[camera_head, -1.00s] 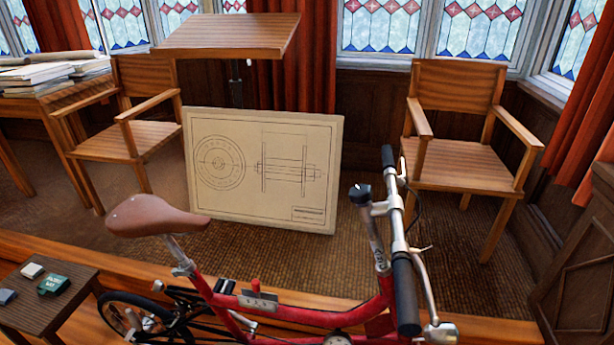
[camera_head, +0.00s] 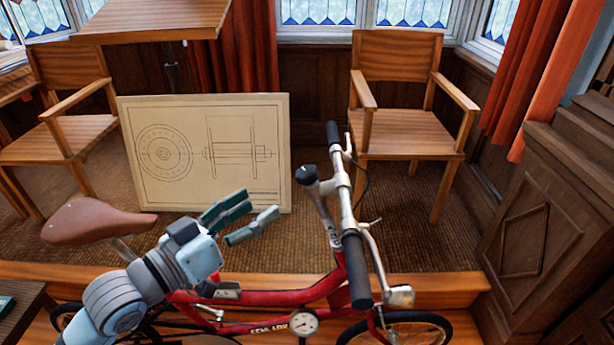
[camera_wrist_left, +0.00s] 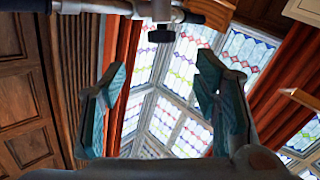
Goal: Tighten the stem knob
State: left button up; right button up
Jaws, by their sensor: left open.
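The stem knob (camera_head: 307,175) is a black round cap on top of the silver stem of a red bicycle (camera_head: 270,297), beside the handlebar (camera_head: 342,195). My left gripper (camera_head: 262,206) is open and empty, to the left of the knob and somewhat lower in the head view. Its two green fingers point toward the stem, with a gap between them and the knob. In the left wrist view a black knob (camera_wrist_left: 161,34) hangs from the silver bar near the top, between the lines of the fingers and beyond their tips (camera_wrist_left: 162,70). My right gripper is not in view.
The brown saddle (camera_head: 98,221) is left of my left arm. A drawing board (camera_head: 215,190) leans behind the bicycle. A wooden chair (camera_head: 405,142) stands behind the handlebar, and a panelled cabinet (camera_head: 550,225) is at the right. A dial (camera_head: 303,322) sits on the frame.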

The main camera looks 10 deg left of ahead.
aim_at(299, 181)
pick_arm(q)
jog(key=b+x, duration=0.1)
jog(key=x, duration=0.5)
jog(key=b+x, duration=0.1)
jog(key=x, duration=0.6)
jog(key=shift+f, duration=0.2)
jog(key=shift+w+d, duration=0.15)
jog(key=shift+w, duration=0.25)
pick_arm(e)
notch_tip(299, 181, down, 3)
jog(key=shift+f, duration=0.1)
pick_arm(q)
jog(key=shift+c, duration=0.6)
jog(key=c, duration=1.1)
jog(key=shift+o, duration=0.2)
jog(key=shift+f, duration=0.1)
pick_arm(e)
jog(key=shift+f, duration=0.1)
